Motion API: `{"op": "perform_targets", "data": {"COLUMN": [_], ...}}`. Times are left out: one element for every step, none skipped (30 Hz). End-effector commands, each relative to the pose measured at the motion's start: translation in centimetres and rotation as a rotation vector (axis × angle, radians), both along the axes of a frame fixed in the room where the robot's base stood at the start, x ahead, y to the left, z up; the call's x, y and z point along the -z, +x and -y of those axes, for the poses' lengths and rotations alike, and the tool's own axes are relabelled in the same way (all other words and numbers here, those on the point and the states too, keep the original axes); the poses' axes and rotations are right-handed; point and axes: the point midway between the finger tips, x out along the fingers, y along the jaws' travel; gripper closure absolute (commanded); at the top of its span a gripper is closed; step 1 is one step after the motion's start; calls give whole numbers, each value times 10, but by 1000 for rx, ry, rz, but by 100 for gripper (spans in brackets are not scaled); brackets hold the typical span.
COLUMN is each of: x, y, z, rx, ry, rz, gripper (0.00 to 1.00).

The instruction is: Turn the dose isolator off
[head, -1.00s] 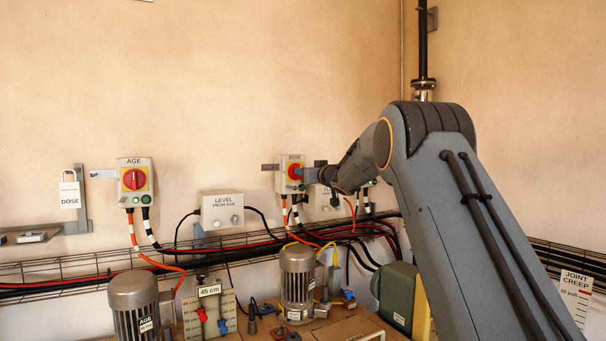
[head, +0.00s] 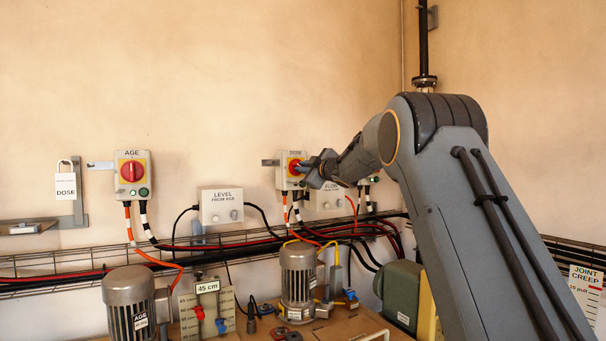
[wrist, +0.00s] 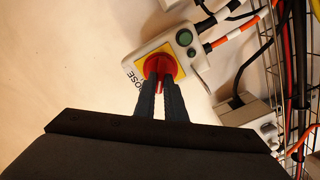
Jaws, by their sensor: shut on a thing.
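The dose isolator (head: 283,181) is a grey box on the wall, labelled DOSE, with a yellow plate and a red rotary knob (head: 293,167). In the wrist view the red knob (wrist: 160,67) sits on the yellow plate (wrist: 143,62). My gripper (wrist: 159,85) is shut on the knob's grip bar, one finger on each side. In the head view my gripper (head: 309,170) reaches the knob from the right and covers part of the box. The knob's exact angle is partly hidden by the fingers.
The AGE isolator (head: 117,190), a LEVEL box (head: 222,217) and a FLOW box (head: 325,207) are on the same wall. Cables and a wire tray (head: 60,268) run below. Motors (head: 297,285) stand on the bench. A padlock tagged DOSE (head: 66,185) hangs at left.

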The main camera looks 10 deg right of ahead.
Motion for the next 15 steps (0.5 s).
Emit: {"op": "perform_targets", "data": {"x": [3,3,3,3,4,4,4,4,4,4,4,4,4,5,5], "y": [0,1,0,1,1,1,0,0,0,0,0,0,0,0,0], "z": [0,0,0,-1,-1,-1,-1,-1,-1,-1,-1,-1,-1,-1,-1], "rx": [0,0,0,0,0,0,0,-1,-1,-1,-1,-1,-1,-1,-1], "ry": [-41,-69,-106,-131,-158,-194,-222,-247,-281,-306,-331,-362,-386,-408,-435], "rz": [13,23,34,43,51,63,72,80,92,100,108,118,125,132,141], "gripper": [100,100,100,100,100,100,100,100,100,100,100,100,100,100,100]}}
